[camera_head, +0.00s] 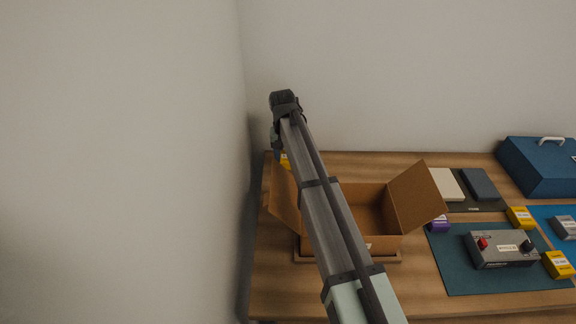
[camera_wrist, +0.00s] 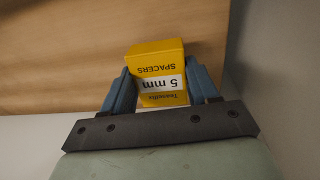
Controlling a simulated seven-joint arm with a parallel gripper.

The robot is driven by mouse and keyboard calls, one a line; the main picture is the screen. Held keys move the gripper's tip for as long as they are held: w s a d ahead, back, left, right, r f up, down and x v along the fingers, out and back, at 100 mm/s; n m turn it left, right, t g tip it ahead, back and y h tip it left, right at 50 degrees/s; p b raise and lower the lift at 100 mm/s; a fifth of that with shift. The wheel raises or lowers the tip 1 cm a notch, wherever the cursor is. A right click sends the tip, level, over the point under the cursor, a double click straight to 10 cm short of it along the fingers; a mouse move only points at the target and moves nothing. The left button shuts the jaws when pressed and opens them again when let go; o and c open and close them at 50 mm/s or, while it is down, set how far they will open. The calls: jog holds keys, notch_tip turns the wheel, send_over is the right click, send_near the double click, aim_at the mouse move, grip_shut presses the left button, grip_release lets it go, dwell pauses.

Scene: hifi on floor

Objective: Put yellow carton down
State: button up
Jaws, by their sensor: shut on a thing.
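A yellow carton (camera_wrist: 155,58) with a white "5 mm" label and "SPACERS" lettering sits between the blue fingers of my gripper (camera_wrist: 160,74) in the wrist view. The lettering is upside down there. My gripper is shut on it. In the head view, a small part of this yellow carton (camera_head: 285,161) shows beside my arm, near the table's back left corner, behind the open cardboard box. My arm hides most of the gripper. I cannot tell whether the carton touches the wooden table (camera_head: 275,280).
The open cardboard box (camera_head: 415,198) stands partly under my arm. Walls rise at the left and back. To the right are a purple carton (camera_head: 438,224), a grey control box (camera_head: 500,248), two yellow cartons (camera_head: 520,217) (camera_head: 558,264) and a blue case (camera_head: 540,168).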

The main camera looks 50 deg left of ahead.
aim_at(288, 165)
jog(key=shift+f, duration=2)
jog(key=shift+f, duration=0.1)
jog(key=o, duration=1.1)
jog(key=shift+o, duration=0.2)
jog(key=r, duration=1.2)
jog(key=shift+s+a+r, duration=0.1)
jog(key=shift+s+a, duration=0.25)
jog(key=shift+s, duration=0.05)
